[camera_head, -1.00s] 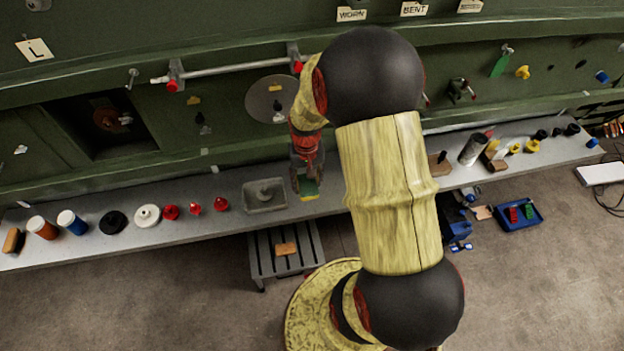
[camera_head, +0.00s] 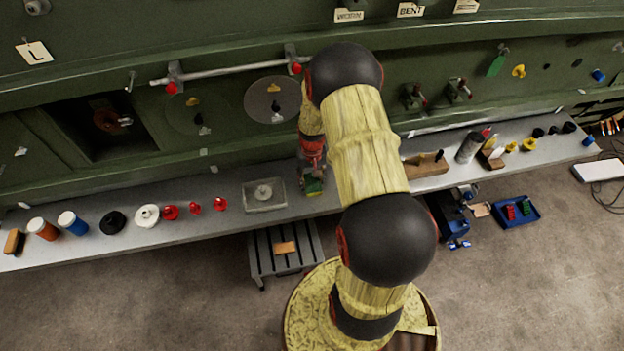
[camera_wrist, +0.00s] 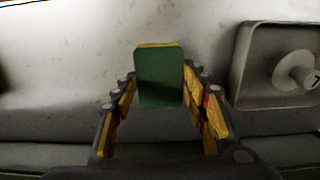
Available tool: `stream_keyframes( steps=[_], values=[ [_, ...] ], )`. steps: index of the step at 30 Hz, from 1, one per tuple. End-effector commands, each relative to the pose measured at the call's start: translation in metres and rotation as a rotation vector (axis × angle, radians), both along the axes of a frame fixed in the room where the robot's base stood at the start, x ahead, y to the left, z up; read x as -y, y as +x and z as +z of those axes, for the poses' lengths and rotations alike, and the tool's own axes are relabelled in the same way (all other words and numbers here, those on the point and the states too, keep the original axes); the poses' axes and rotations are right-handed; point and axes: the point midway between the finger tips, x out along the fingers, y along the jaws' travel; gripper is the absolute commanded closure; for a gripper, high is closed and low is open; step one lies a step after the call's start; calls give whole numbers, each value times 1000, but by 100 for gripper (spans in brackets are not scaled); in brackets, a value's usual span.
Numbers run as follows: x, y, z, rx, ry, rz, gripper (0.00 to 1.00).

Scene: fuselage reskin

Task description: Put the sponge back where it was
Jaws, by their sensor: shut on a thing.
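The sponge is a small block with a green face and a yellow edge. In the wrist view the sponge (camera_wrist: 160,80) stands between the fingertips of my gripper (camera_wrist: 158,92), which is shut on it. In the head view my gripper (camera_head: 312,174) points down over the long grey bench, with the sponge (camera_head: 314,188) at its tip. The sponge is at the bench's front part, just right of a grey tray. I cannot tell whether it touches the bench top.
The grey tray (camera_head: 264,207) holds a knobbed part and also shows at right in the wrist view (camera_wrist: 240,70). Red knobs (camera_head: 194,208) stand left of it. A wooden plane (camera_head: 426,165) lies to the right. A slatted step stool (camera_head: 262,262) stands below. The green fuselage wall rises behind.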

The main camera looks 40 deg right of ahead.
Motion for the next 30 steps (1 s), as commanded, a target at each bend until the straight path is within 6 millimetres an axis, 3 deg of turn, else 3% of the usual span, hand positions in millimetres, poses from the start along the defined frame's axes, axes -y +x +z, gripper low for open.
stream_keyframes(
  steps=[8, 9, 17, 30],
  values=[
    [0, 0, -3, 0, 0, 0, 76],
    [0, 0, -2, 0, 0, 0, 54],
    [0, 0, -2, 0, 0, 0, 39],
    [0, 1, 6, 2, -1, 0, 38]
  ],
)
